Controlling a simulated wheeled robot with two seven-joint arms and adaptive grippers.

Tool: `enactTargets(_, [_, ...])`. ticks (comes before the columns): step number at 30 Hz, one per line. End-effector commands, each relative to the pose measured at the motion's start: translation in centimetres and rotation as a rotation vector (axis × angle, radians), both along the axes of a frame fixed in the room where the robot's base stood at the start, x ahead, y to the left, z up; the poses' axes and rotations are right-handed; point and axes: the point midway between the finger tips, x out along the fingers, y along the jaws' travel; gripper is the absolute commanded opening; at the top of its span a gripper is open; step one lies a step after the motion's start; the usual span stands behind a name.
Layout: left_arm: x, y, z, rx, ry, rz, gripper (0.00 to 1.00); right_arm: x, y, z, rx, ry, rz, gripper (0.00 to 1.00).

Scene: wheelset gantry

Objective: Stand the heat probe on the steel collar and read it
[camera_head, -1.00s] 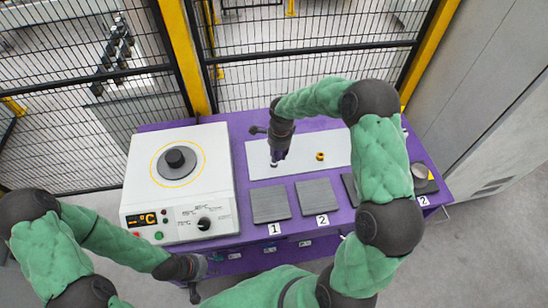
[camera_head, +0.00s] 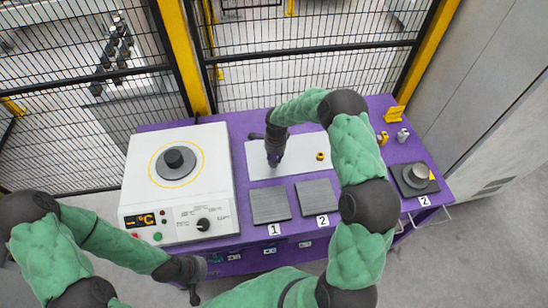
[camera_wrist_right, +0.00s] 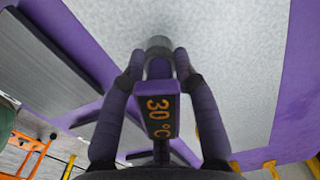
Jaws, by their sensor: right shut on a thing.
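My right gripper (camera_head: 274,158) is over the left part of the white plate on the purple table. In the right wrist view its two fingers (camera_wrist_right: 158,70) are shut on the dark heat probe (camera_wrist_right: 158,112), whose orange display reads 30 °C. A short grey steel cylinder (camera_wrist_right: 158,46), which looks like the steel collar, shows at the probe's far end. I cannot tell whether they touch. In the head view the gripper hides the probe and that cylinder. My left gripper (camera_head: 190,280) hangs at the table's front edge; its fingers are too small to judge.
A white heater (camera_head: 140,185) with a dark knobbed disc (camera_head: 174,160) stands left. A brass ring (camera_head: 320,156) lies on the white plate (camera_head: 258,168). Two grey pads (camera_head: 270,205) (camera_head: 317,197) lie in front. A dark tray (camera_head: 402,187) with a grey disc (camera_head: 416,172) is at right.

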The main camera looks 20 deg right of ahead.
Motion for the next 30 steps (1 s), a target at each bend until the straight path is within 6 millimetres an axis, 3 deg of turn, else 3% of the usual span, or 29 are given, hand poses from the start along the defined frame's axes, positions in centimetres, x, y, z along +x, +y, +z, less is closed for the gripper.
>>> enactTargets(8, [0.0, 0.0, -0.5, 0.000, 0.000, 0.000, 0.40, 0.0, 0.0, -0.3, 0.000, -0.001, 0.000, 0.00])
enactTargets(9, [0.0, 0.0, -0.3, 0.000, 0.000, 0.000, 0.40, 0.0, 0.0, -0.2, 0.000, 0.000, 0.000, 0.41])
enactTargets(11, [0.0, 0.0, -0.3, 0.000, 0.000, 0.000, 0.40, 0.0, 0.0, -0.2, 0.000, 0.000, 0.000, 0.54])
enactTargets(24, [0.0, 0.0, 0.2, 0.000, 0.000, 0.000, 0.40, 0.0, 0.0, 0.3, 0.000, 0.000, 0.001, 0.54])
enactTargets(30, [0.0, 0.0, 0.4, 0.000, 0.000, 0.000, 0.40, 0.0, -0.1, 3.6, -0.001, -0.004, 0.002, 0.54])
